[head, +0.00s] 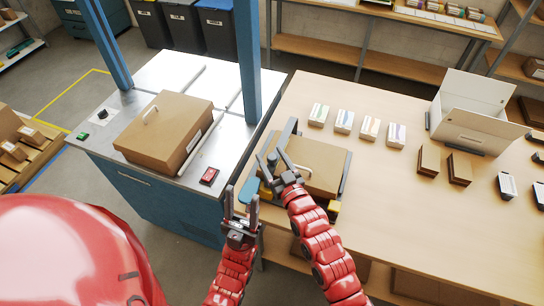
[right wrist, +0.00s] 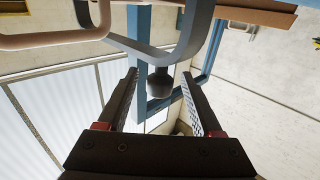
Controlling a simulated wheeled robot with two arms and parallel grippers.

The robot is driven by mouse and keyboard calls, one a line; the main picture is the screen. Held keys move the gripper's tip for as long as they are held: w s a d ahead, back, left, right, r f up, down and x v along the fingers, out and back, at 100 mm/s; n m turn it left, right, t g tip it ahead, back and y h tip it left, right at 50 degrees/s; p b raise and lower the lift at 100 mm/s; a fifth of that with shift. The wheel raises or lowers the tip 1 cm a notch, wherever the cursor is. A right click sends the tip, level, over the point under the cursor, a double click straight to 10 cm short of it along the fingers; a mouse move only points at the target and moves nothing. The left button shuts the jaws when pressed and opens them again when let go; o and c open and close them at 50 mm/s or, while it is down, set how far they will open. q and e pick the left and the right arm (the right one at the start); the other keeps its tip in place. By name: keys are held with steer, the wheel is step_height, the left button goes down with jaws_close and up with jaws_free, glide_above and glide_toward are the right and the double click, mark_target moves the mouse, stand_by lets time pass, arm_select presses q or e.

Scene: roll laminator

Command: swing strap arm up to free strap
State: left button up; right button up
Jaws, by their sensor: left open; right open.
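A brown case (head: 322,160) with a light handle lies on a dark base at the wooden table's left end. A grey arm (head: 290,129) stands at its far left corner, partly behind my right gripper; I take it for the strap arm. My right gripper (head: 271,156) is open above the case's left side. In the right wrist view a bent grey bar (right wrist: 193,30) ends in a dark knob (right wrist: 160,82) that appears between the open fingers (right wrist: 160,103); contact cannot be told. My left gripper (head: 242,204) is open and empty, in front of the table's left edge. The strap cannot be made out.
A blue bench (head: 150,190) with posts and another brown case (head: 165,128) stands left.

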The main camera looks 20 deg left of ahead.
jaws_close()
stand_by(1.4)
